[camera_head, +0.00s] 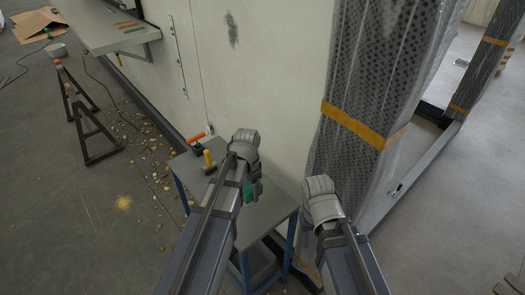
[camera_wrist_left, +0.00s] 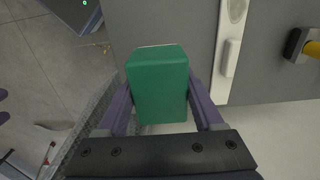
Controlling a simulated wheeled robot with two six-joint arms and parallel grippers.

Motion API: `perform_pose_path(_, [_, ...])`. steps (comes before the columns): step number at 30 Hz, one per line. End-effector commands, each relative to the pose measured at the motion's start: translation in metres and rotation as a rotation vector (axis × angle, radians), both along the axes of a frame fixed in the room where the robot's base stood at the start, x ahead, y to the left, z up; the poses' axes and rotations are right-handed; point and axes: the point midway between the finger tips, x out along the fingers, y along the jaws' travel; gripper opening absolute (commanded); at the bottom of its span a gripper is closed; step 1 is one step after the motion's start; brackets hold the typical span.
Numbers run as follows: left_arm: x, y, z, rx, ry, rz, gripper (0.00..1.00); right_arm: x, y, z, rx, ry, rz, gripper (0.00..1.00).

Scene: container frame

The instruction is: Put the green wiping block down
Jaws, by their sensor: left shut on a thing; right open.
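The green wiping block (camera_wrist_left: 158,86) sits between the two fingers of my left gripper (camera_wrist_left: 160,108), which is shut on it. In the head view, my left gripper (camera_head: 254,186) is over the small grey table (camera_head: 272,212), and only a part of the green block (camera_head: 248,192) shows beside my wrist. Whether the block touches the tabletop I cannot tell. My right gripper (camera_head: 308,224) is open and empty by the table's right edge, partly hidden by its own wrist.
A yellow-handled tool (camera_head: 208,158) and an orange-handled tool (camera_head: 195,138) lie at the table's far left. A white wall (camera_head: 265,80) stands behind the table. A wrapped column (camera_head: 365,85) is close on the right. Debris (camera_head: 150,165) litters the floor at left.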

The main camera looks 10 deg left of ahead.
Motion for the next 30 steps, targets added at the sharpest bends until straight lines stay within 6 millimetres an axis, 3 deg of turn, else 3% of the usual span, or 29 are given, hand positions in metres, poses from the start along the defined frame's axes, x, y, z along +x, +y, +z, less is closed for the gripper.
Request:
perform_pose_path(17, [-0.002, -0.003, 0.002, 0.0, 0.0, -0.001, 0.24, 0.0, 0.0, 0.002, 0.0, 0.0, 0.0, 0.5])
perform_pose_path(23, [-0.002, -0.003, -0.016, 0.0, 0.0, -0.002, 0.24, 0.0, 0.0, -0.016, 0.0, 0.0, 0.0, 0.5])
perform_pose_path(30, [-0.002, -0.003, -0.053, 0.0, 0.0, -0.002, 0.24, 0.0, 0.0, -0.053, 0.0, 0.0, 0.0, 0.5])
